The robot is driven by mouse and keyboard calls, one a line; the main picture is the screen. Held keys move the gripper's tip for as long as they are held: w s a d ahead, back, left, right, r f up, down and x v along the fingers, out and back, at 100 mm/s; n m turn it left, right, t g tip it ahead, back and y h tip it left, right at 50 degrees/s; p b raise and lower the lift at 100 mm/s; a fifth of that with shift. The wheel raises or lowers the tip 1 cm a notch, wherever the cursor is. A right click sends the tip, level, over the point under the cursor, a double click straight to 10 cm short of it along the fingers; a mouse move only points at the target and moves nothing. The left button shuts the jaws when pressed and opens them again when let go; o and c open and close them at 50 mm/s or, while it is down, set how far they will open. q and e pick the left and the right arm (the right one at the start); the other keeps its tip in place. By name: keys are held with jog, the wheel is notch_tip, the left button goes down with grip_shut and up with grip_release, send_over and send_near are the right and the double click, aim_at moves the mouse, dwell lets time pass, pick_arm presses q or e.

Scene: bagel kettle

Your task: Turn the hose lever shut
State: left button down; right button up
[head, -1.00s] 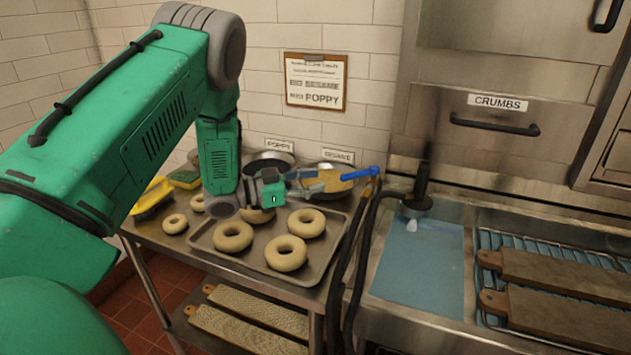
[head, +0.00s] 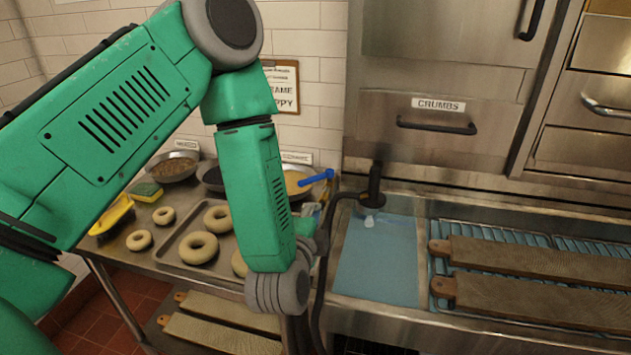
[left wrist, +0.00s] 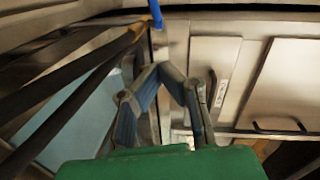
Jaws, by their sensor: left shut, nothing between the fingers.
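The hose lever (head: 317,178) is a blue handle above the right end of the prep table, beside the top of the black hose (head: 325,270). It also shows at the top of the left wrist view (left wrist: 156,14), near a brass-coloured fitting (left wrist: 137,30). My left gripper (left wrist: 160,82) is shut and empty. In the left wrist view it is below the lever, apart from it in the picture; I cannot tell the depth gap. In the head view my wrist and forearm hide most of it. My right gripper is out of view.
Bagels (head: 198,248) lie on and beside a tray, with topping pans (head: 175,166) behind. A sink with blue water (head: 385,280) and a black spout (head: 374,190) stands to the right. Wooden boards (head: 540,262) lie on a rack. The hose runs close to my wrist.

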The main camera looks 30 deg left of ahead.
pick_arm(q)
jog(key=p, duration=0.2)
send_near(316, 180)
jog(key=w, duration=0.3)
jog(key=w+d, duration=0.1)
jog(key=w, duration=0.1)
jog(key=shift+w, duration=0.2)
jog(key=shift+w+a+f, duration=0.15)
jog(key=shift+w+a, duration=0.05)
jog(key=shift+a, duration=0.3)
jog(key=shift+w+a+f, duration=0.15)
jog(key=shift+w+a, duration=0.05)
jog(key=shift+a, duration=0.3)
jog(key=shift+w+a+f, duration=0.2)
jog(key=shift+w+a, duration=0.05)
jog(key=shift+a, duration=0.35)
jog(key=shift+a+h, duration=0.1)
jog(key=shift+h, duration=0.2)
